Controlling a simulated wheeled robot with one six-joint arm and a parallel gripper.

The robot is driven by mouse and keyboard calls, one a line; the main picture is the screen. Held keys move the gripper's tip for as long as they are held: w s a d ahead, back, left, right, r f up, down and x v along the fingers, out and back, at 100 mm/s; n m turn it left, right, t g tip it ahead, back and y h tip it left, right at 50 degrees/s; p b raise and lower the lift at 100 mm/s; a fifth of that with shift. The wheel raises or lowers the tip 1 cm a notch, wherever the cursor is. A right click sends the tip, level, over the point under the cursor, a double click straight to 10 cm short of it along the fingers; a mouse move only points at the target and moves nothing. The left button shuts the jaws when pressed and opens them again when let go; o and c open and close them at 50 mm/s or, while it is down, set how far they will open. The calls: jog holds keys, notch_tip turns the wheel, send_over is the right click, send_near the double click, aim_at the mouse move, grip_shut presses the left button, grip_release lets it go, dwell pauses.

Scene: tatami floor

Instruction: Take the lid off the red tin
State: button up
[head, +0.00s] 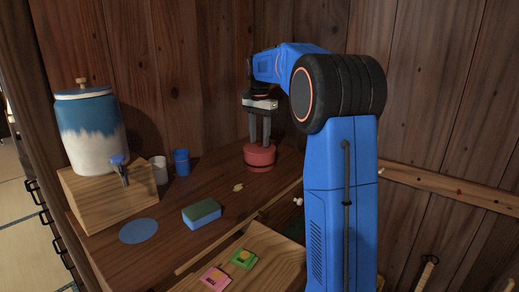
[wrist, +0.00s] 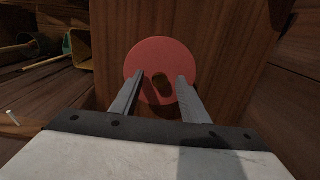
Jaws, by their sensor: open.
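The red tin (head: 259,158) stands on the wooden counter towards the back, below my gripper (head: 260,143). My gripper also shows in the wrist view (wrist: 160,77). The seam between lid and tin is not clear.
A blue and white dispenser (head: 92,135) stands on a wooden box (head: 118,198) at left, beside a grey cup (head: 159,170) and a blue cup (head: 181,162). A sponge (head: 202,214) and a blue disc (head: 139,231) lie in front. Wooden walls close the back.

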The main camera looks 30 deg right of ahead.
grip_shut()
jog(key=shift+r, duration=0.1)
